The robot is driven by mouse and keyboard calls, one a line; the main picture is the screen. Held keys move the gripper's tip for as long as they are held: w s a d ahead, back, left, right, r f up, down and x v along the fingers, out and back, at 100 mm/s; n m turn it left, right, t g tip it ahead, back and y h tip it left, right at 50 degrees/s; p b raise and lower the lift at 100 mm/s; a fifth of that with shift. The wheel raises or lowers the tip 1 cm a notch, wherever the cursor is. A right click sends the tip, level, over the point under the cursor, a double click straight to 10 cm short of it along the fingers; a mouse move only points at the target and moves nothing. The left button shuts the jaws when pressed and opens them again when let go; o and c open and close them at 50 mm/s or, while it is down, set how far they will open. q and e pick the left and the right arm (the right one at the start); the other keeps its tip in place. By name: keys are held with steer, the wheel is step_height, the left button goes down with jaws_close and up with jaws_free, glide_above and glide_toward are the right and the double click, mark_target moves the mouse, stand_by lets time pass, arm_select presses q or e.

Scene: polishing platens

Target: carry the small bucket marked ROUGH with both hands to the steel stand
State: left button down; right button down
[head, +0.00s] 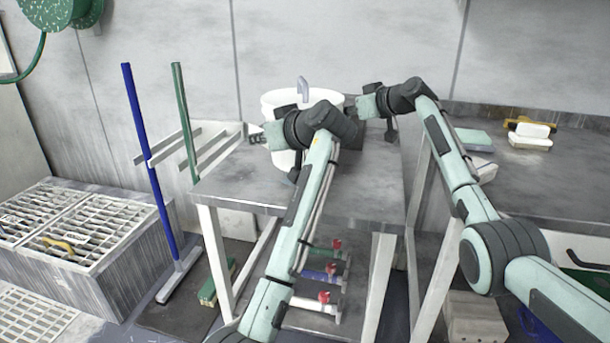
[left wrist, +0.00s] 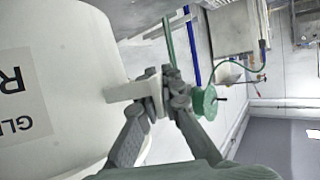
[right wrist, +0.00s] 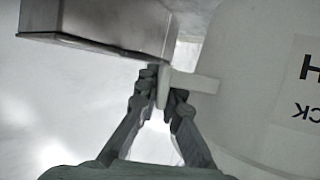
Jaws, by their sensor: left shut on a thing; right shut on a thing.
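The white bucket (head: 283,160) is over the grey-topped steel stand (head: 240,185), partly hidden behind my left arm; I cannot tell whether its base touches the top. In the left wrist view its wall (left wrist: 60,60) bears a label with a large R; in the right wrist view its label (right wrist: 302,80) shows an H. The whole word is not visible. My left gripper (left wrist: 155,92) is shut on a white lug on one side of the bucket. My right gripper (right wrist: 163,85) is shut on a matching lug on the other side.
A grey curved pipe (head: 303,87) shows at the bucket's mouth. Red-handled valves (head: 324,296) are under the stand. A blue-handled squeegee (head: 150,180) and grated bins (head: 70,225) are on the left. A bench (head: 560,185) with blocks is on the right. A metal box (right wrist: 95,30) is near my right gripper.

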arm_select(q)
steer(key=shift+f, duration=0.1)
arm_select(e)
steer(key=shift+f, duration=0.1)
